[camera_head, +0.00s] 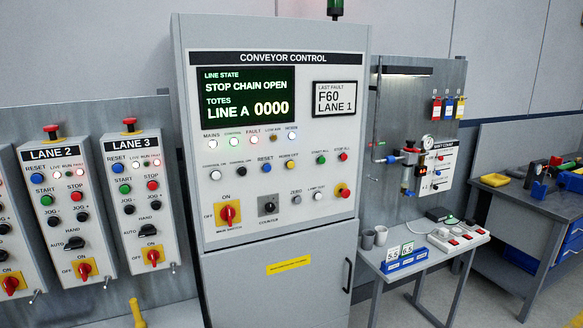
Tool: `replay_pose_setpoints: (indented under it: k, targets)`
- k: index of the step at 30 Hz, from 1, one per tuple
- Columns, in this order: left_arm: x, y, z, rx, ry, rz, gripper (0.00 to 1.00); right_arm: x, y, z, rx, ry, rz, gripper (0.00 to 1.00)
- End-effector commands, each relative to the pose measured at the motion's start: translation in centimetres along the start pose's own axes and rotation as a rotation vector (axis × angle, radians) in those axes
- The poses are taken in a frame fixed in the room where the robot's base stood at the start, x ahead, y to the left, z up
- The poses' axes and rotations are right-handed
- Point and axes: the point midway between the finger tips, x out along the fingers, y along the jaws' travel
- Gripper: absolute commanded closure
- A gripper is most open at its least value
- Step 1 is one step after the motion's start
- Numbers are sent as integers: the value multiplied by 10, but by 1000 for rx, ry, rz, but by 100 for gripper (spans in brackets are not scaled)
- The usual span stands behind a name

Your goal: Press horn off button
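The yellow horn off button (290,165) sits in the button row of the grey conveyor control cabinet (190,110). Its small label seems to read "HORN OFF". The blue reset button (265,167) is just left of it, and the green start all button (322,160) is to its right. The cabinet screen (243,95) reads "STOP CHAIN OPEN" and "LINE A 0000". Neither of my grippers is in view.
The red stop all button (343,157) and a yellow-backed red button (343,191) are at the panel's right. Lane 2 (60,205) and Lane 3 (138,200) boxes stand left. A small table (420,255) and a workbench (535,205) stand right.

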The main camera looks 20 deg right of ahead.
Motion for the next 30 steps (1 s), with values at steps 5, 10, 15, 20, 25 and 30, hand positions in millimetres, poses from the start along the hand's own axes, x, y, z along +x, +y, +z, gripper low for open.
replay_pose_setpoints:
  k: [5, 10, 15, 20, 25, 30]
  targets:
    - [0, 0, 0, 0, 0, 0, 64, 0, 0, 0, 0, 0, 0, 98]
    - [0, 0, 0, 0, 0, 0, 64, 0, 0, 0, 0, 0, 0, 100]
    - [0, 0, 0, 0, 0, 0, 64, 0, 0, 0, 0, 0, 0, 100]
    - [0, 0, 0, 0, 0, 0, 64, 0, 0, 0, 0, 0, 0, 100]
    - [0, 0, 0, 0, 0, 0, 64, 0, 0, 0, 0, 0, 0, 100]
    - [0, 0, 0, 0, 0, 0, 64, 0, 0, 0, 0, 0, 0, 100]
